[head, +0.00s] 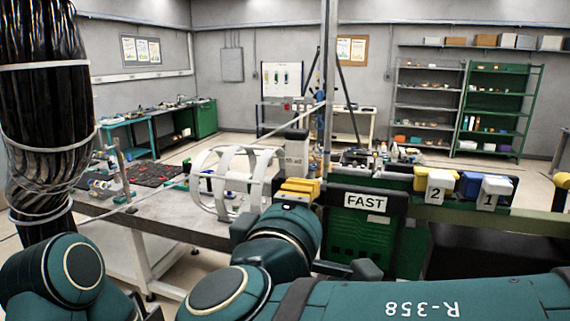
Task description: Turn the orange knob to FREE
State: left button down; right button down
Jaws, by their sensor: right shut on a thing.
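My right arm comes in from the lower right, and its wrist points away from me toward the bench. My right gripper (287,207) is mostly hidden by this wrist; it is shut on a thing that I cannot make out. Just past the wrist are yellow-orange blocky parts (300,187), next to a green panel with a FAST sign (365,201). I cannot make out the orange knob or a FREE mark. Part of my left arm shows at the lower left; its gripper is not in view.
A white ring-shaped frame (232,180) stands on the grey bench (150,212), left of my right wrist. A yellow block (424,178) and a blue block (470,184), tagged 2 and 1, sit on the green rail at right. A thick black cable bundle (45,110) hangs at left.

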jog(key=shift+w+d+f+b, duration=0.15)
jog(key=shift+f+b, duration=0.25)
jog(key=shift+b, duration=0.75)
dwell(0.5)
jog(key=shift+f+b, duration=0.1)
jog(key=shift+b, duration=0.2)
jog(key=shift+f+b, duration=0.2)
jog(key=shift+b, duration=0.4)
jog(key=shift+f+b, duration=0.15)
jog(key=shift+b, duration=0.15)
jog(key=shift+f+b, duration=0.4)
jog(key=shift+b, duration=0.7)
jog(key=shift+a+f+b, duration=0.1)
jog(key=shift+a+b, duration=0.1)
jog(key=shift+b, duration=0.2)
